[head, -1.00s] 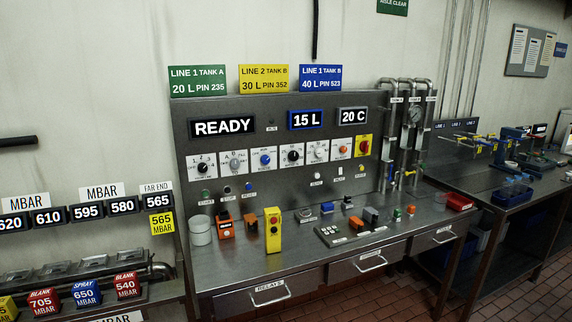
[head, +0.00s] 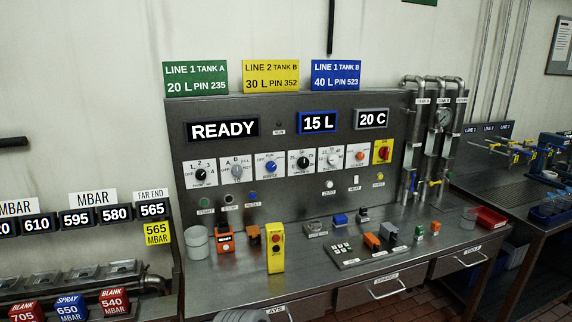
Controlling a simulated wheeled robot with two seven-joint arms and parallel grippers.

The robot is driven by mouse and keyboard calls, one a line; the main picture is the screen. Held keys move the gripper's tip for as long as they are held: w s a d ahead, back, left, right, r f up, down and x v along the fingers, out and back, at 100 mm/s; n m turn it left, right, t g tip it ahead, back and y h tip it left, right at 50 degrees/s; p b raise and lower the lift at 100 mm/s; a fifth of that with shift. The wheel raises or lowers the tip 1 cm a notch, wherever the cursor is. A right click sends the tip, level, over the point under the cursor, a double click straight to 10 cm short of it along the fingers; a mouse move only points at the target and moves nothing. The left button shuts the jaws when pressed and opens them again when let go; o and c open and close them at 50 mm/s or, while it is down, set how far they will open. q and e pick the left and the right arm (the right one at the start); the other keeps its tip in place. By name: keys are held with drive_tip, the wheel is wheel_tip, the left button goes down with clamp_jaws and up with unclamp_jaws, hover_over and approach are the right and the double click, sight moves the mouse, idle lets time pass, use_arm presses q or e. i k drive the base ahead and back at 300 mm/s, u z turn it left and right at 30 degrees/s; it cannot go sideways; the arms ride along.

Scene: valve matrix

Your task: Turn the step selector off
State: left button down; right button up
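A row of selector knobs on white plates runs across the steel control panel (head: 290,110) in the head view. The leftmost plate has a black knob (head: 201,175) with numbers 1, 2, 3 around it. To its right are a grey knob (head: 237,170), a blue knob (head: 270,167), a black knob (head: 303,162), a white knob (head: 332,160) and an orange knob (head: 360,156). The labels below the knobs are too small to read, so I cannot confirm which is the step selector. Neither of my grippers is in view.
Displays reading READY (head: 223,130), 15 L (head: 318,122) and 20 C (head: 371,119) sit above the knobs. A red switch on a yellow plate (head: 383,152) is at the right. A yellow pendant box (head: 275,248), grey keypad (head: 358,252) and white cylinder (head: 197,243) stand on the bench.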

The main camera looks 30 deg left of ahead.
sight(271, 166)
drive_tip(key=i, duration=0.15)
drive_tip(key=u, duration=1.25)
